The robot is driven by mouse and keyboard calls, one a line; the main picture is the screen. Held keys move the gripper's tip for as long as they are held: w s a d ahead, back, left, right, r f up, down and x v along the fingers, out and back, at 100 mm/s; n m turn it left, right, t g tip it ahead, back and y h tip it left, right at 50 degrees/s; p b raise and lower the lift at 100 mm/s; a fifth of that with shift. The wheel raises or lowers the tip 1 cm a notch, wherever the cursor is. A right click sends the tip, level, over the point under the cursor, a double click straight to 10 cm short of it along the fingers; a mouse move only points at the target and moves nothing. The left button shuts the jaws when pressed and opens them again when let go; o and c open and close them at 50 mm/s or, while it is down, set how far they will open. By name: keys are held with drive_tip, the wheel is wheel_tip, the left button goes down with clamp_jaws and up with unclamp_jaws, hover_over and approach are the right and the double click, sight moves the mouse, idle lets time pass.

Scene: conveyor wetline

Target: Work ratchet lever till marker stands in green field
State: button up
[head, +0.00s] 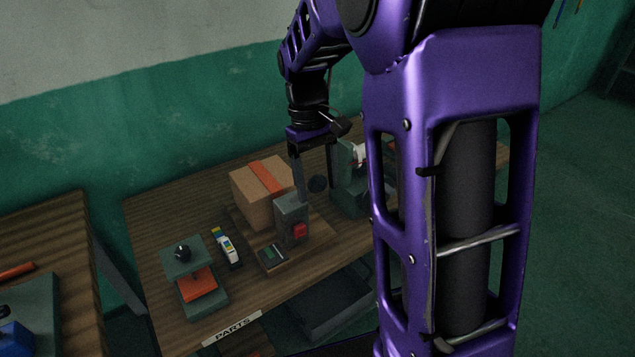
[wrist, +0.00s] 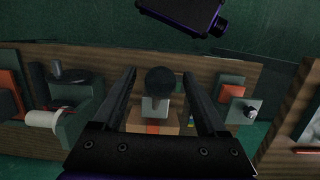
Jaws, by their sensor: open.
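The knob also shows in the head view (head: 317,184). My gripper (head: 315,193) is open, pointing down over the table, with one finger on each side of the knob in the wrist view (wrist: 159,74). I cannot tell whether a finger touches it. A grey housing (head: 286,212) with a red block stands in front. A small plate (head: 272,255) with a greenish patch lies before it; no marker can be made out.
A cardboard box (head: 252,192) with orange tape stands left of my gripper. A green machine (head: 345,190) is close on the right. My arm hides the table's right part.

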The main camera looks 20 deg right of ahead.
drive_tip(key=shift+w+a+r, duration=0.1)
drive_tip(key=shift+w+r, duration=0.1)
drive_tip(key=shift+r, duration=0.95)
drive_tip(key=shift+w+a+r, duration=0.1)
drive_tip(key=shift+w+r, duration=0.1)
drive_tip(key=shift+r, duration=0.95)
drive_tip(key=shift+w+r, duration=0.2)
drive_tip(key=shift+r, duration=0.95)
